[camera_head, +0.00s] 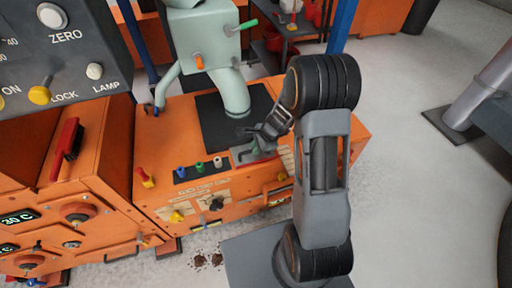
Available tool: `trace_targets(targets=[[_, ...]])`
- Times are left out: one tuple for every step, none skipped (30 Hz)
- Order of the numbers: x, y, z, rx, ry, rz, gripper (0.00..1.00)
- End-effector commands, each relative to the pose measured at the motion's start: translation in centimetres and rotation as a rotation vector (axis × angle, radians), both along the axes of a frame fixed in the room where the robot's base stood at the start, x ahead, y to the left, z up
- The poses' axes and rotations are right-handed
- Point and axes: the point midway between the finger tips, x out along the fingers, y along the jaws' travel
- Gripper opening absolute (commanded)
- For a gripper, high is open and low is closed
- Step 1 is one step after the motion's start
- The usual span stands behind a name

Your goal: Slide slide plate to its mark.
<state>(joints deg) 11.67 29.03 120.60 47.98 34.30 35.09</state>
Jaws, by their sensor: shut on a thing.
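The grey slide plate (240,156) lies at the front edge of the dark panel on top of the orange cabinet, below the pale green spout. My gripper (258,144) reaches down from the right and is shut on the small grey-green handle of the plate. The fingers and wrist hide part of the handle and the plate's right side. A red patch shows beside the plate, but I cannot tell whether it is the mark.
The pale green spout (231,92) stands close behind my gripper. Blue, green and white knobs (200,167) sit left of the plate. A control panel (75,55) fills the upper left. Grey floor (420,190) is open at right, before a metal post (481,98).

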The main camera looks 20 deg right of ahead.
Motion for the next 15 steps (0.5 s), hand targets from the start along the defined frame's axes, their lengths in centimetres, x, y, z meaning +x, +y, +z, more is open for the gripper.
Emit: trace_targets(targets=[[0.17, -0.22, -0.03, -0.010, -0.006, -0.005, 0.00], [0.19, -0.18, -0.04, -0.011, -0.007, -0.003, 0.18], [0.19, -0.11, -0.03, -0.011, -0.008, -0.002, 0.21], [0.19, -0.06, -0.03, -0.011, -0.007, -0.001, 0.24], [0.19, -0.02, -0.04, -0.011, -0.007, 0.000, 0.27], [0.19, 0.03, -0.04, -0.010, -0.008, 0.001, 0.31], [0.19, 0.06, -0.04, -0.011, -0.007, 0.002, 0.34], [0.18, 0.08, -0.04, -0.011, -0.007, 0.003, 0.37], [0.18, 0.11, -0.04, -0.011, -0.007, 0.003, 0.41], [0.18, 0.11, -0.04, -0.011, -0.007, 0.003, 0.41], [0.18, 0.12, -0.05, -0.011, -0.007, 0.003, 0.41], [0.18, 0.12, -0.05, -0.011, -0.006, 0.003, 0.41], [0.18, 0.11, -0.04, -0.011, -0.006, 0.003, 0.41], [0.17, 0.11, -0.04, -0.010, -0.007, 0.003, 0.41], [0.17, 0.09, -0.04, -0.011, -0.007, 0.003, 0.41]])
